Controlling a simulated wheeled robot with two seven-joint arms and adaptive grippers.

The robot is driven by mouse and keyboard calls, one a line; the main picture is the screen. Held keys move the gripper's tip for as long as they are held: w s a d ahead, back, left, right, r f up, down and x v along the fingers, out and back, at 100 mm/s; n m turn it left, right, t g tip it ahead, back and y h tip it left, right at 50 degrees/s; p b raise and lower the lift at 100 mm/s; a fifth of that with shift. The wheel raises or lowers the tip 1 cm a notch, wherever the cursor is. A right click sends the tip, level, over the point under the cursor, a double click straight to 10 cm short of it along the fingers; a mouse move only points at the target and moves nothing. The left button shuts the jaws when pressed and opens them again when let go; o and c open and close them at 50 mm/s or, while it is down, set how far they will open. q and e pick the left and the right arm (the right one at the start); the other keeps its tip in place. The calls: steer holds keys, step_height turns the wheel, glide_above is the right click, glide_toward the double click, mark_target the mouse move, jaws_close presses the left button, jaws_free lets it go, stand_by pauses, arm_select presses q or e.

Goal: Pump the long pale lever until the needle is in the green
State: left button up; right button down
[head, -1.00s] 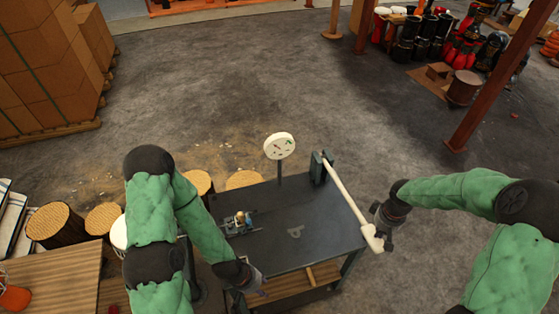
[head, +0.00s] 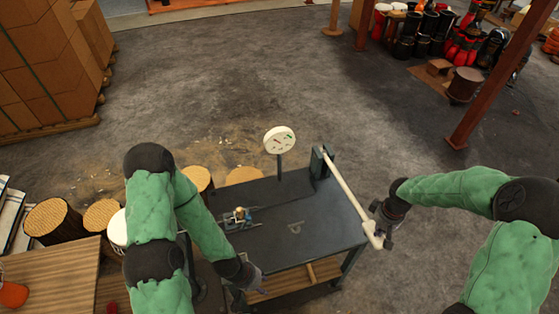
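The long pale lever (head: 350,193) runs from a dark pivot block (head: 319,162) at the back right of the dark cart top (head: 290,225) down to the cart's right front side. My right gripper (head: 380,226) is at the lever's lower end; whether its fingers are closed around it is too small to tell. The round white gauge (head: 279,140) stands on a post at the cart's back edge. It has a small green mark at its upper right; the needle is too small to read surely. My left gripper (head: 254,284) is low by the cart's front left edge, its fingers unclear.
A small clamp-like device (head: 238,219) sits on the cart's left part. Wooden drums (head: 55,222) and a wooden table (head: 50,275) stand at the left. Stacked boxes (head: 45,65) are at the upper left. Open floor lies behind the cart.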

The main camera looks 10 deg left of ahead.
step_height(320, 180, down, 16)
steer(key=b, duration=1.3)
steer(key=r+p, duration=0.6)
steer(key=r, duration=0.3)
steer(key=r+p, duration=0.6)
steer(key=r, duration=0.3)
steer(key=shift+s+d+r+p, duration=0.1)
steer(key=shift+s+r+p, duration=0.1)
steer(key=shift+p, duration=0.2)
steer(key=shift+f, duration=0.15)
step_height(320, 180, down, 19)
steer(key=b, duration=1.5)
step_height(320, 180, up, 19)
steer(key=p, duration=1.3)
steer(key=shift+s, duration=0.15)
